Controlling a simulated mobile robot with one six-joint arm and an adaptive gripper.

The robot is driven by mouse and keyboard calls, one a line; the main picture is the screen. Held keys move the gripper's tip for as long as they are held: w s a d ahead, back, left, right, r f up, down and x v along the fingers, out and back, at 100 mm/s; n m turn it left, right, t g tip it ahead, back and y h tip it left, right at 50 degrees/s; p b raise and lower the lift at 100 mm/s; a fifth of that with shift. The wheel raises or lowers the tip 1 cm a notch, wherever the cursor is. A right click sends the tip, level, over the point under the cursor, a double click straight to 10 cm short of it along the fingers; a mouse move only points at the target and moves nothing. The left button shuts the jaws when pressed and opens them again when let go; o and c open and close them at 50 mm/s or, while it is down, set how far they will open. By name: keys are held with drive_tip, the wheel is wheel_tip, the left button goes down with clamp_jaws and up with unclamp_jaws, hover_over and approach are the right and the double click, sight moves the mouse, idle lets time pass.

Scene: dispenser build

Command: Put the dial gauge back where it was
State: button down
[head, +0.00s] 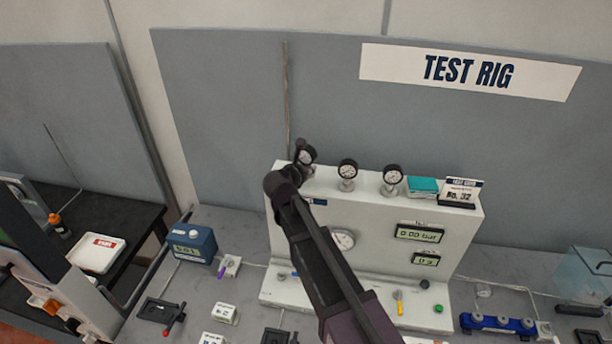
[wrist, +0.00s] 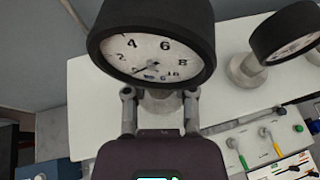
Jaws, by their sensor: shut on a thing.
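My gripper (wrist: 160,94) is shut on the stem of a black-rimmed dial gauge (wrist: 150,55) with a white face, which stands upright in the wrist view. In the head view the held dial gauge (head: 307,155) is at the left end of the top of the white test rig panel (head: 375,218). My gripper (head: 300,167) and arm hide its base, so I cannot tell whether it touches the panel top. Two similar gauges stand to its right on the panel top, a middle gauge (head: 347,169) and a right gauge (head: 392,174). The middle gauge also shows in the wrist view (wrist: 286,36).
A teal block (head: 422,185) and a small sign (head: 460,191) sit farther right on the panel top. A thin upright rod (head: 286,100) stands behind my gripper. A blue meter box (head: 193,244) is left of the panel. The grey backboard (head: 230,110) rises behind.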

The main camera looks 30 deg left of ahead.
drive_tip(key=shift+a, duration=0.1)
drive_tip(key=shift+w+a, duration=0.2)
drive_tip(key=shift+w+a+f+b, duration=0.2)
drive_tip(key=shift+a+f+b, duration=0.1)
drive_tip(key=shift+f+b, duration=1.55)
drive_tip(key=shift+f, duration=0.2)
drive_tip(key=shift+c, duration=2.2)
unclamp_jaws()
drive_tip(key=shift+r, duration=0.1)
drive_tip(key=shift+r, duration=0.15)
